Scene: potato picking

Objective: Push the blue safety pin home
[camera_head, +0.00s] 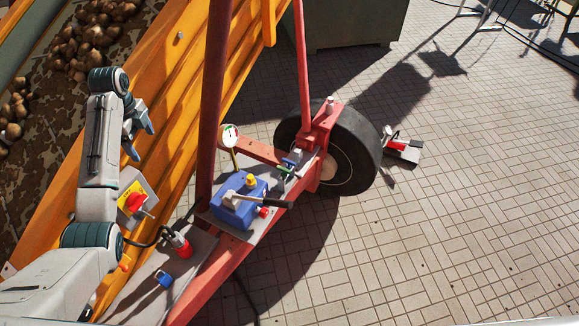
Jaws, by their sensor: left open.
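A small blue piece (291,161), which looks like the safety pin, is on the red frame beside the wheel, just above a green lever (286,172). It is too small to tell how far it sits in. My left gripper (141,138) is open and empty in front of the orange slatted wall, well to the left of the blue piece and apart from it. My right gripper is not in view.
A blue pump box (238,201) with a handle and a round gauge (229,136) stand near the red frame. A tyre (357,150), a red switch (136,202), a red plug (181,245) and a small blue item (164,280) also show. Paving at right is mostly clear.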

